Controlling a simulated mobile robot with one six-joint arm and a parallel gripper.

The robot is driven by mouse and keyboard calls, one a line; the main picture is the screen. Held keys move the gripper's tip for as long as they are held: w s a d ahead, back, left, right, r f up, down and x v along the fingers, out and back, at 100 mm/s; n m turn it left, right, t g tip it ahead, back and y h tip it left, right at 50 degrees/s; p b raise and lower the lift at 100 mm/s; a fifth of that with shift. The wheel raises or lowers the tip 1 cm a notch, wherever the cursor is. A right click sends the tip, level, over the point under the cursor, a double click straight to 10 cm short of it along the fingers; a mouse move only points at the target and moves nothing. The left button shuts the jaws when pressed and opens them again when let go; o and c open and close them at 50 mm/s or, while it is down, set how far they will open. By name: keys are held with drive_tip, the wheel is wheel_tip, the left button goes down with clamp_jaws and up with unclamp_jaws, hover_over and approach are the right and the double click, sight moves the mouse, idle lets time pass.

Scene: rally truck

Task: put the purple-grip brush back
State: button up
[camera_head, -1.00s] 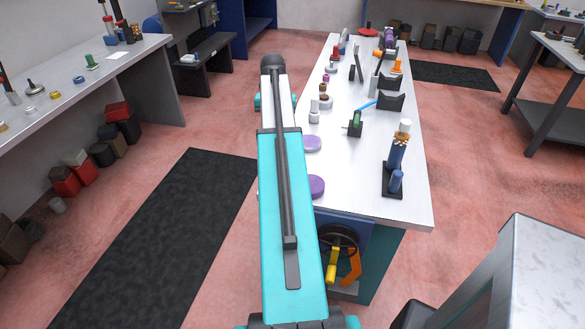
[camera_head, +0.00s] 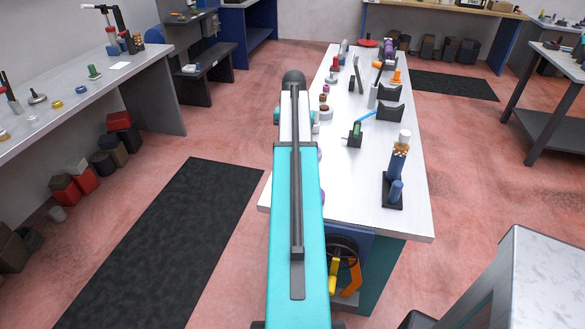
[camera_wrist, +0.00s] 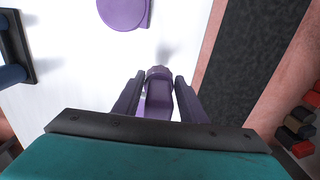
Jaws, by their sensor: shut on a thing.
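In the wrist view my gripper (camera_wrist: 158,82) is shut on a purple object, seemingly the purple-grip brush (camera_wrist: 158,98), held between its two dark fingers. Only the purple grip shows clearly, so I cannot tell the brush's bristles or far end. It is over the white bench top (camera_wrist: 75,85), close to the bench edge on the right. In the head view my teal arm hides the gripper and the brush. I cannot pick out where the brush belongs.
A purple disc (camera_wrist: 124,10) lies on the bench. A black stand with blue posts (camera_head: 394,188) is near the bench's front right; a green-and-black item (camera_head: 355,133) and black cradles (camera_head: 389,112) are farther back. A black mat (camera_head: 160,240) lies on the floor to the left.

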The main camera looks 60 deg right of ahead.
drive_tip(key=shift+f+p, duration=0.3)
drive_tip(key=shift+f, duration=1.2)
drive_tip(key=shift+f, duration=0.15)
drive_tip(key=shift+f+p, duration=0.9)
drive_tip(key=shift+f, duration=1.25)
drive_tip(key=o, duration=1.1)
drive_tip(key=shift+f, duration=0.1)
drive_tip(key=shift+c, duration=0.2)
drive_tip(key=shift+f, duration=0.15)
drive_tip(key=shift+a+r+b, duration=0.1)
drive_tip(key=shift+r+b, duration=1.25)
drive_tip(key=shift+r, duration=1)
drive_tip(key=shift+s+r+b, duration=0.1)
drive_tip(key=shift+r+b, duration=0.7)
drive_tip(key=shift+r, duration=3.8)
